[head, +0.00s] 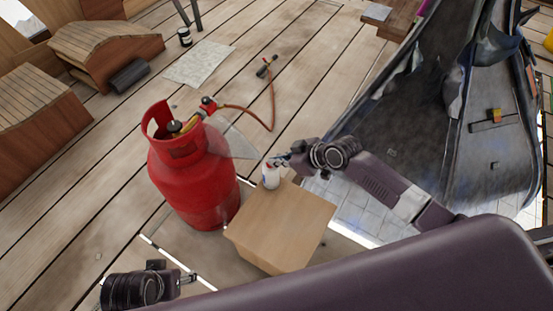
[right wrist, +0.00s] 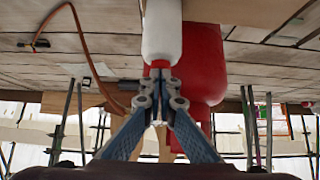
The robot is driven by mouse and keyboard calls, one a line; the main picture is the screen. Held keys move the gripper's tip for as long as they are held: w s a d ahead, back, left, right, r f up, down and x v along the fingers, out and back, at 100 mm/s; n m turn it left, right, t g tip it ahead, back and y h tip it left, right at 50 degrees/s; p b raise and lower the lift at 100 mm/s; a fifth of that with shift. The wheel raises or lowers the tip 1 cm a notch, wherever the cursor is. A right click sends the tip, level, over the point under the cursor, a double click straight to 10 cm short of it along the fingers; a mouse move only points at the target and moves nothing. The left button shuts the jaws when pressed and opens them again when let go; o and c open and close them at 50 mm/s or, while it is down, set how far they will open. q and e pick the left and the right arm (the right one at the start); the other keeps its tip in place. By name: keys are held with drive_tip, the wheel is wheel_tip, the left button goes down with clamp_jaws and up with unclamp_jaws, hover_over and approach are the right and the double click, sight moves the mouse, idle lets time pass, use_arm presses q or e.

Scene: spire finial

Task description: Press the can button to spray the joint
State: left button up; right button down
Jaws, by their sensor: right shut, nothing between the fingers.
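A small white spray can (head: 271,178) stands upright on a wooden box (head: 280,225). My right gripper (head: 281,161) is shut with nothing between its fingers, and its tips are at the can's top. In the right wrist view, the shut fingertips (right wrist: 160,68) meet the top end of the white can (right wrist: 162,32), which looks upside down there. A pale see-through cone (head: 233,138) fans left from the can top toward the red gas cylinder's valve and hose joint (head: 208,104). My left gripper (head: 188,278) is at the lower left, apart from these; its fingers are too small to read.
The red gas cylinder (head: 190,180) stands left of the box. An orange hose (head: 272,95) runs from it across the plank floor to a torch (head: 266,67). A large dark metal-clad structure (head: 420,115) rises at the right. Open planks lie at the left.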

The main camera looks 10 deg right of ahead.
drive_tip(key=shift+s+d+f, duration=0.15)
drive_tip(key=shift+s+f, duration=0.2)
drive_tip(key=shift+f, duration=0.2)
drive_tip(key=r+v, duration=0.1)
drive_tip(key=v, duration=1.1)
drive_tip(key=shift+w, duration=0.3)
